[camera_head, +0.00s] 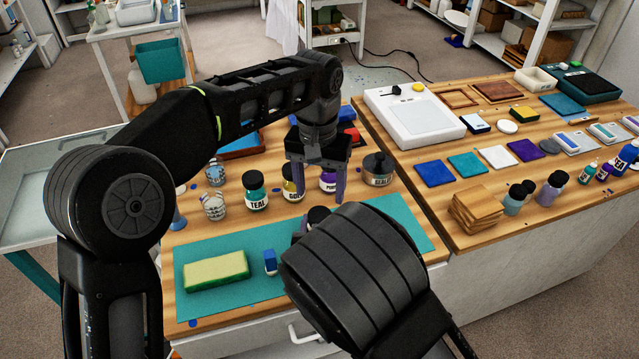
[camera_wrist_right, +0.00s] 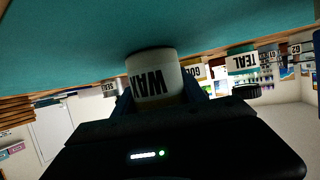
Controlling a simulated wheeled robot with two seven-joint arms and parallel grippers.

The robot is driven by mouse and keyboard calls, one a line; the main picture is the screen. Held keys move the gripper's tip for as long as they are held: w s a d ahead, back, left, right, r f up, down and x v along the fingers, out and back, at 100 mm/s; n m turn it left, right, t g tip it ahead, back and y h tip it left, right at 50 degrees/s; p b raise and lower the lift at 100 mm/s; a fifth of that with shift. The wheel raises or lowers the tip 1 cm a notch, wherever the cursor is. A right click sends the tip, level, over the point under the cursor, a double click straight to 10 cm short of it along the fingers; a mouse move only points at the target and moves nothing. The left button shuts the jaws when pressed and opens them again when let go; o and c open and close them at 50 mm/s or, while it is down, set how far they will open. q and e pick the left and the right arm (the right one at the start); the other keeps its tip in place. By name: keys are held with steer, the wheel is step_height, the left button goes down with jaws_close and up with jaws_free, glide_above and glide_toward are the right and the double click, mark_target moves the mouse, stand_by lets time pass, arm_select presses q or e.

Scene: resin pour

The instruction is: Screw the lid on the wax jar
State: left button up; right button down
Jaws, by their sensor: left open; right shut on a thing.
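The white wax jar (camera_wrist_right: 152,78) shows upside down in the right wrist view, its base at or close to the teal mat. My right gripper (camera_wrist_right: 160,98) is shut on it, and the gripper body hides the jar's top. In the head view my right arm covers most of that jar. A round black top (camera_head: 317,214) shows just above the arm; I cannot tell whether it is a lid seated on the wax jar. My left gripper (camera_head: 321,190) is open, fingers pointing down, just above that black top. I see nothing held between its fingers.

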mark_target(320, 215)
arm_select(q)
steer(key=n, duration=0.2)
steer(key=r+n, duration=0.1)
steer(key=shift+d+n, duration=0.15)
steer(key=shift+n, duration=0.25)
steer(key=n, duration=0.3)
steer(key=shift+s+r, duration=0.2)
steer(key=shift+f, duration=0.1)
steer(key=shift+f, duration=3.95)
steer(key=shift+c, duration=0.4)
